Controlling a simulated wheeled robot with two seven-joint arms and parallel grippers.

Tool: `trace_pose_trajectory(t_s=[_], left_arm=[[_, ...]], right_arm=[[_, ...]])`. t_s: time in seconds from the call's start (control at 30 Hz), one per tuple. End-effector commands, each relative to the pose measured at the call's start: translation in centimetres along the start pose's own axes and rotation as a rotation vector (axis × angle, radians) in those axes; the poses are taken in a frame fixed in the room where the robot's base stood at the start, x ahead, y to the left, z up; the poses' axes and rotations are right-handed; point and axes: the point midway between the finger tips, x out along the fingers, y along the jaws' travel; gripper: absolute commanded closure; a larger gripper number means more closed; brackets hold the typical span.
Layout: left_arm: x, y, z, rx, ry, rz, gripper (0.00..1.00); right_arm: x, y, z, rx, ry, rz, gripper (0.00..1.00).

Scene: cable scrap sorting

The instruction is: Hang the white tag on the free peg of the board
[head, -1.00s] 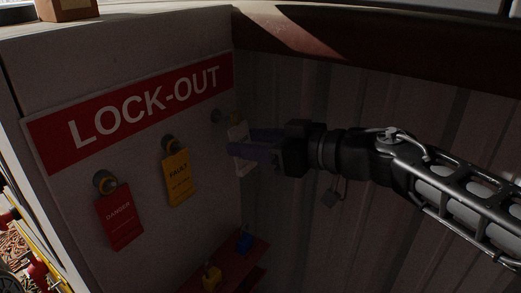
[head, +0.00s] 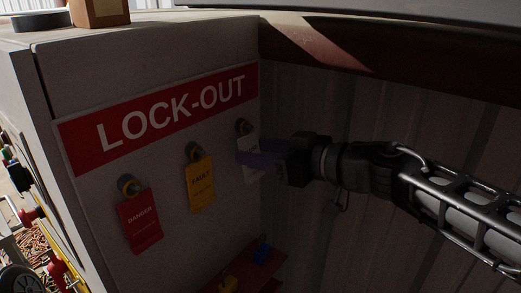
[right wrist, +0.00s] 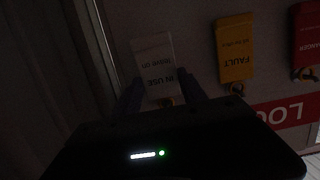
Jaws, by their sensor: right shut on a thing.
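The white tag (head: 247,151) is at the rightmost peg (head: 243,126) of the lock-out board (head: 90,174). Its top edge is at the peg's brass end, much like the other tags; I cannot tell whether its hole is around the peg. My right gripper (head: 255,160) is shut on the white tag from the right, its fingers covering part of it. In the right wrist view the tag (right wrist: 155,62) appears upside down, reading "IN USE", between the dark fingers (right wrist: 163,97). My left gripper is not in view.
A red "DANGER" tag (head: 140,221) and a yellow "FAULT" tag (head: 200,183) hang on the other two pegs. Below is a red shelf (head: 243,272) with a yellow padlock (head: 228,284) and a blue padlock (head: 262,254). A corrugated wall (head: 390,222) stands right of the board.

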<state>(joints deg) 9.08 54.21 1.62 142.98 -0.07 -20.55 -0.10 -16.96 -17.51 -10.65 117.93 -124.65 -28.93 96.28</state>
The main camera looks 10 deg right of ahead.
Motion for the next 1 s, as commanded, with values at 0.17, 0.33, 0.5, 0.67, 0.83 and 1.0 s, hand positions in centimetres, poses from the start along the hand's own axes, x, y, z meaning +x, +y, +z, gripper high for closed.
trace_pose_trajectory(t_s=[0.17,0.33,0.5,0.67,0.83,1.0], left_arm=[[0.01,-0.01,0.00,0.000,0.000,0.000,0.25],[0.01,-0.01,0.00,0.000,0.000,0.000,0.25],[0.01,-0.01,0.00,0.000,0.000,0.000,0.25],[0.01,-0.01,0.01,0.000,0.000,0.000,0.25],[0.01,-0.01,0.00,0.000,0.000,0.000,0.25],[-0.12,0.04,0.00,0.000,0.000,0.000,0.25]], right_arm=[[-0.01,0.01,0.00,0.000,0.000,0.000,0.89],[-0.01,0.01,-0.01,0.000,0.000,0.000,0.89],[-0.01,0.01,-0.01,0.000,0.000,0.000,0.40],[-0.01,0.01,-0.01,0.000,0.000,0.000,0.27],[-0.01,0.01,-0.01,0.000,0.000,0.000,0.26],[-0.32,0.05,-0.06,0.001,0.000,0.001,0.26]])
